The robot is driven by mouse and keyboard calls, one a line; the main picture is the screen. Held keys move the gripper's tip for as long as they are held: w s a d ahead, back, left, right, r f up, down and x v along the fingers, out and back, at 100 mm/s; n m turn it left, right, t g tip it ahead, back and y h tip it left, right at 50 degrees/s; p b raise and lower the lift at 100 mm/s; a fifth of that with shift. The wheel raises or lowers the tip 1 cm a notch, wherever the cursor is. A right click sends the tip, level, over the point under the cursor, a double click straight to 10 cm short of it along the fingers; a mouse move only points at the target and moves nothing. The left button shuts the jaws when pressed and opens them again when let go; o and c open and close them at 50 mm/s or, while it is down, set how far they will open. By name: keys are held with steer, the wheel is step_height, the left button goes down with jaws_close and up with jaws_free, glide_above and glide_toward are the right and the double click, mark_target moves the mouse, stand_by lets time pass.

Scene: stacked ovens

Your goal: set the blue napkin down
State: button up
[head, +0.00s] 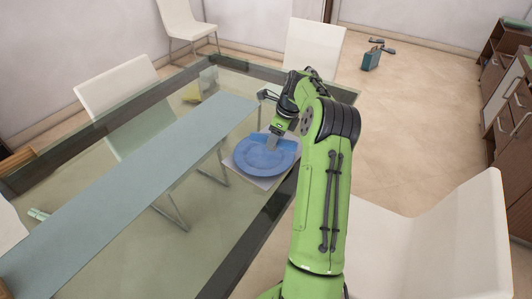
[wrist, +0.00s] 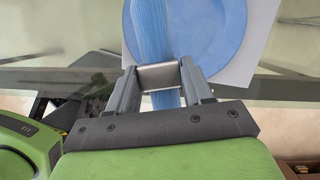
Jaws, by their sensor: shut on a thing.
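The blue napkin (wrist: 151,32) is a long folded strip passing through a silver ring (wrist: 160,76). My gripper (wrist: 160,80) is shut on the napkin at this ring, with one finger on each side. The napkin reaches over the blue plate (wrist: 215,30), which also shows in the head view (head: 265,160). The plate sits on a white square mat (wrist: 262,55) at the glass table's edge. In the head view my gripper (head: 273,143) is over the plate's far part. I cannot tell whether the napkin touches the plate.
A grey-blue runner (head: 130,185) lies along the glass table (head: 110,250) left of the plate. White chairs (head: 115,85) stand around the table, one close at the right (head: 430,250).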

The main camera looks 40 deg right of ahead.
steer(key=w+d+r+m+h, duration=0.2)
steer(key=w+m, duration=0.2)
steer(key=m, duration=0.2)
steer(key=b, duration=0.3)
glide_above(272, 160)
steer(key=shift+m, duration=0.3)
step_height(272, 160, down, 10)
steer(key=shift+f, duration=0.2)
steer(key=shift+f, duration=0.45)
steer(key=o, duration=1.1)
steer(key=shift+r, duration=0.1)
steer(key=shift+o, duration=0.2)
